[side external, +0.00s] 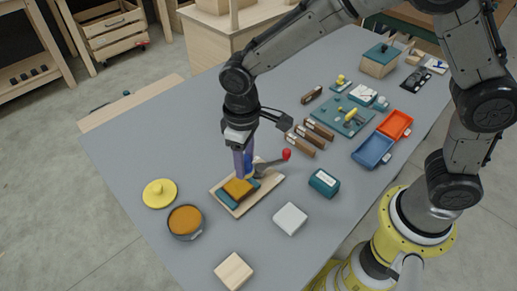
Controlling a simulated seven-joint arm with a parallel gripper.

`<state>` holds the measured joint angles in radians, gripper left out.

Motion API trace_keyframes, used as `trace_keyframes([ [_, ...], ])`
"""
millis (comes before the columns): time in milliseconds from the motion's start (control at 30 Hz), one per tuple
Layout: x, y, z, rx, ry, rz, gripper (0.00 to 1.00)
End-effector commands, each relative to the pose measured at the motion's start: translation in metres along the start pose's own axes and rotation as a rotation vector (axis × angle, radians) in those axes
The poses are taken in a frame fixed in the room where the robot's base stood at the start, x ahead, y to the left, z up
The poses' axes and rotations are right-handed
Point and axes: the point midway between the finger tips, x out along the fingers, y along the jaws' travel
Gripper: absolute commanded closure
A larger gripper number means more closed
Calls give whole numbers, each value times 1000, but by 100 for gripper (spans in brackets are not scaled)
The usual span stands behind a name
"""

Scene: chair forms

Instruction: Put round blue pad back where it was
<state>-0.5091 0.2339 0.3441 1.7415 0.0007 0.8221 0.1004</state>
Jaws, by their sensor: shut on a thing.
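My gripper (244,170) points down over a light wooden board (240,209) near the middle of the table. It is shut on a small blue thing (249,164), which looks like the round blue pad seen edge-on; the fingers hide part of it. Under the fingertips, an orange block (238,188) and a teal piece (226,199) lie on the board. I cannot tell whether the blue pad touches anything below it.
A red-tipped grey tool (287,154) lies just right of my gripper. A yellow knobbed disc (160,193) and an orange-filled round tin (186,221) stand left. A white block (290,219) and a teal box (324,182) stand right.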

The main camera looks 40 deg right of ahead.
Motion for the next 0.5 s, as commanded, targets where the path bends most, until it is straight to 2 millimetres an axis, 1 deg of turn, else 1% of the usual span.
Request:
trace_keyframes([
  [33, -3, 16, 11, 84, 3, 0, 95],
  [167, -9, 55, 43, 311, 3, -1, 95],
  [200, -12, 68, 54, 382, 5, -1, 95],
  [300, -17, 95, 80, 526, 5, -1, 95],
  [400, -22, 114, 97, 606, 6, -1, 95],
  [500, -27, 125, 104, 647, 5, -1, 95],
])
